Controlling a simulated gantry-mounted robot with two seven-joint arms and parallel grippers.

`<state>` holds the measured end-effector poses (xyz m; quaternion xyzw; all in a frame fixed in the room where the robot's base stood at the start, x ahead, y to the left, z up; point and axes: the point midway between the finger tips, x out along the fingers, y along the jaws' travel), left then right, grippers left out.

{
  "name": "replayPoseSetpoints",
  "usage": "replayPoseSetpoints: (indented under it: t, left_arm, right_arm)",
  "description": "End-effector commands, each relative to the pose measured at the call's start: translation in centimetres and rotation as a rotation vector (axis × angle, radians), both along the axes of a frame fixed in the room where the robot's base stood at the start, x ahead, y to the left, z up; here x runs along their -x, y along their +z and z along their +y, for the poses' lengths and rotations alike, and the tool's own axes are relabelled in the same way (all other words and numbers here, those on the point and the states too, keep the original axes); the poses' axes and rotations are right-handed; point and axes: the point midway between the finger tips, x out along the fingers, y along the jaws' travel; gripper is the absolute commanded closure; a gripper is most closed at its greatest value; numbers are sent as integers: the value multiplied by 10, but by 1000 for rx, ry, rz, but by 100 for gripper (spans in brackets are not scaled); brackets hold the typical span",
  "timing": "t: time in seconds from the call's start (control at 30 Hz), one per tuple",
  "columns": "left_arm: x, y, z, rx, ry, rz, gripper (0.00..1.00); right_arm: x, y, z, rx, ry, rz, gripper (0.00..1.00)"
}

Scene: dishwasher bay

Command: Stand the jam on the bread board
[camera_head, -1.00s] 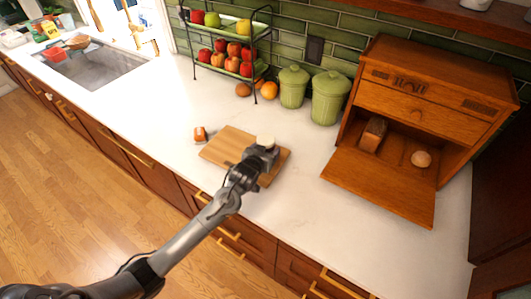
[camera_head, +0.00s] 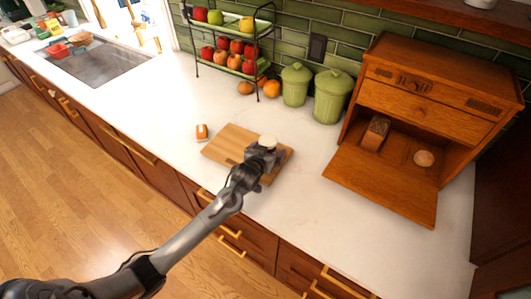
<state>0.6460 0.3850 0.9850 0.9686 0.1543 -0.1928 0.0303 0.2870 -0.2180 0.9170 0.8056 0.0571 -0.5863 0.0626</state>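The wooden bread board (camera_head: 228,142) lies flat on the white counter. A small jar with a pale cream lid, seemingly the jam (camera_head: 267,141), is upright at the board's right part, its body mostly hidden by my gripper. I cannot tell whether its base touches the board. My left gripper (camera_head: 262,154) is right at the jar, on its near side, low over the board. Its fingers are too small and dark to tell whether they are closed on the jar. My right gripper is not in view.
A small orange-brown and white item (camera_head: 201,132) lies left of the board. Green canisters (camera_head: 331,97) and a fruit rack (camera_head: 236,47) stand behind. An open wooden bread box (camera_head: 430,90) is at right, its door (camera_head: 380,185) folded down. The counter's front edge is close to the board.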

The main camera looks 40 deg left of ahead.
Motion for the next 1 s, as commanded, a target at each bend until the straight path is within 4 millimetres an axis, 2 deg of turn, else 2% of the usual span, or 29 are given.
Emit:
replayPoseSetpoints:
  t: [0.17,0.6,0.8,0.87,0.97,1.0]
  left_arm:
    - [9,6,-3,0,-1,-1,1]
    - [75,35,-25,1,-1,-1,1]
    - [97,44,-32,0,-1,2,1]
    - [103,43,-36,3,-7,12,1]
    - [122,28,-52,15,-41,82,1]
    - [134,19,-61,24,-65,130,1]
  right_arm:
    - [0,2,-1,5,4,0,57]
    - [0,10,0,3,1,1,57]
    - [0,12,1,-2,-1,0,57]
    - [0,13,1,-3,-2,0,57]
    - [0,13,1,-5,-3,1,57]
    - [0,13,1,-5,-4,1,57]
